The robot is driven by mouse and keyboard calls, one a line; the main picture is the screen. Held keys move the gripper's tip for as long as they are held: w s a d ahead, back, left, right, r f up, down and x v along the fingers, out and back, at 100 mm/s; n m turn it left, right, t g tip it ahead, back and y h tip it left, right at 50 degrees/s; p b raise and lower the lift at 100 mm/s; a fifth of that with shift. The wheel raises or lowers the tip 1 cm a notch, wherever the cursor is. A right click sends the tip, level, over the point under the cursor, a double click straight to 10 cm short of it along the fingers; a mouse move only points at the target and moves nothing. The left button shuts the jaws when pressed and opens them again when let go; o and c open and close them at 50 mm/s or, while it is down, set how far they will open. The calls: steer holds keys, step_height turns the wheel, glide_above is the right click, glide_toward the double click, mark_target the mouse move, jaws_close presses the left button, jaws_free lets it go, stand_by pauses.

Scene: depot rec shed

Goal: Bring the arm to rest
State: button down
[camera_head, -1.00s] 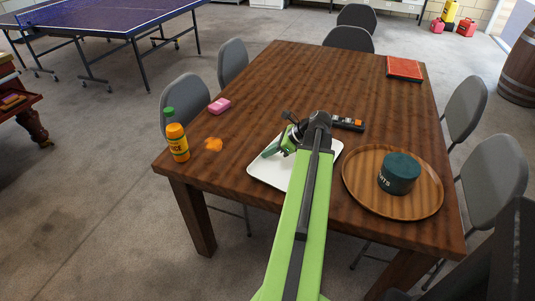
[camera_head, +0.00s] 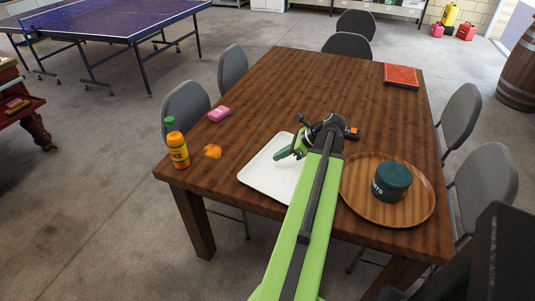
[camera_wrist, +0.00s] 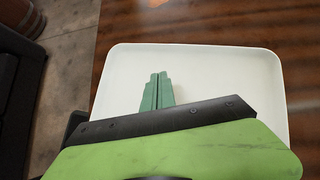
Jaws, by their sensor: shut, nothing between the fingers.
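My gripper (camera_head: 280,156) is at the end of my green arm, over the white tray (camera_head: 257,178) on the wooden table. In the wrist view its two green fingers (camera_wrist: 157,92) lie side by side, shut and empty. The white tray (camera_wrist: 215,72) shows behind them with nothing seen on its bare part. In the head view my arm hides the tray's right side.
A round wooden tray (camera_head: 372,212) with a dark green tin (camera_head: 392,182) stands right of my arm. Chairs surround the table.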

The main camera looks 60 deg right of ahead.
steer(key=p+v, duration=0.1)
steer(key=v, duration=0.3)
steer(key=shift+s+r+p, duration=0.1)
steer(key=shift+r+p, duration=0.1)
steer(key=shift+p, duration=0.2)
